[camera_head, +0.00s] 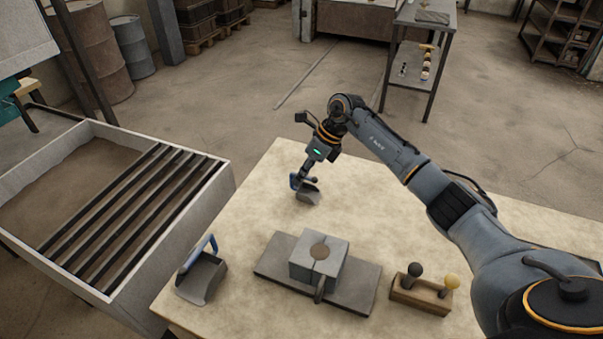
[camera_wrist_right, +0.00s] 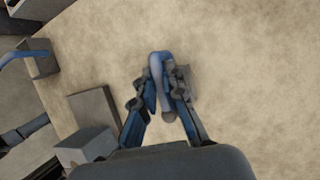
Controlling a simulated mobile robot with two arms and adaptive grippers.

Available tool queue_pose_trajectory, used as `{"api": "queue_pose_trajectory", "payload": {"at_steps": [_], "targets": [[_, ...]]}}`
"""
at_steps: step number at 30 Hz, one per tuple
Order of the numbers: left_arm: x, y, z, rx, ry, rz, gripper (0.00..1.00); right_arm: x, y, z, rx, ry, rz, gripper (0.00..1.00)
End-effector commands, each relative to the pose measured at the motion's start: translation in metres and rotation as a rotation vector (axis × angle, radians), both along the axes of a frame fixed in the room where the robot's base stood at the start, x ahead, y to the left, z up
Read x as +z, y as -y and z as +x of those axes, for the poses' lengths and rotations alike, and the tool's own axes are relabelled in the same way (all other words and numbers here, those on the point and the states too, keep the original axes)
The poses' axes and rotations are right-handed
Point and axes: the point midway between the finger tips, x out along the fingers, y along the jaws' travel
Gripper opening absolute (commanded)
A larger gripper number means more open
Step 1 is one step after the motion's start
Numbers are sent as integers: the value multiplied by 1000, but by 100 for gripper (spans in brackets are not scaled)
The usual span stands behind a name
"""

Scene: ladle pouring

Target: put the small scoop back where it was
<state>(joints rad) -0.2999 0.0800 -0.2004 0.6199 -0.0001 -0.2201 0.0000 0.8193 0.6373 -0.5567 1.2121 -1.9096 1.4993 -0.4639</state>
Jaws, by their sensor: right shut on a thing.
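The small scoop (camera_head: 310,196) has a grey pan and a blue handle. It is at the far part of the table, and I cannot tell whether its pan touches the tabletop. My right gripper (camera_head: 298,179) is shut on its handle. In the right wrist view, the blue handle (camera_wrist_right: 158,62) lies between the fingertips of my right gripper (camera_wrist_right: 163,82), and the pan is mostly hidden behind them. A larger scoop (camera_head: 203,279) with a blue handle lies at the table's left front corner; it also shows in the right wrist view (camera_wrist_right: 38,62). My left gripper is not in view.
A grey block mould (camera_head: 318,262) stands on a dark plate (camera_head: 350,292) at front centre. A wooden stand (camera_head: 418,297) with a black and a yellow knob is right of it. A barred sand box (camera_head: 215,190) adjoins the table's left. The tabletop (camera_head: 400,230) between is clear.

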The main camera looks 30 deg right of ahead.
Motion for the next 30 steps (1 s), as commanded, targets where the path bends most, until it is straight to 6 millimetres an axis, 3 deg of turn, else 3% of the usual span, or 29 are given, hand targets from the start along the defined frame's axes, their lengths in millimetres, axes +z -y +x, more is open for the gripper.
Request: {"api": "queue_pose_trajectory", "payload": {"at_steps": [11,12,15,25,30], "targets": [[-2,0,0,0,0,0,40,-8,1,0,0,2,-1,0],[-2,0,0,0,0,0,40,-8,1,0,0,2,-1,12],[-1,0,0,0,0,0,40,-7,0,0,0,2,-1,32],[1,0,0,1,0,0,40,-5,0,0,0,2,0,33],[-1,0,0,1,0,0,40,10,7,-1,-2,7,-1,33]]}}
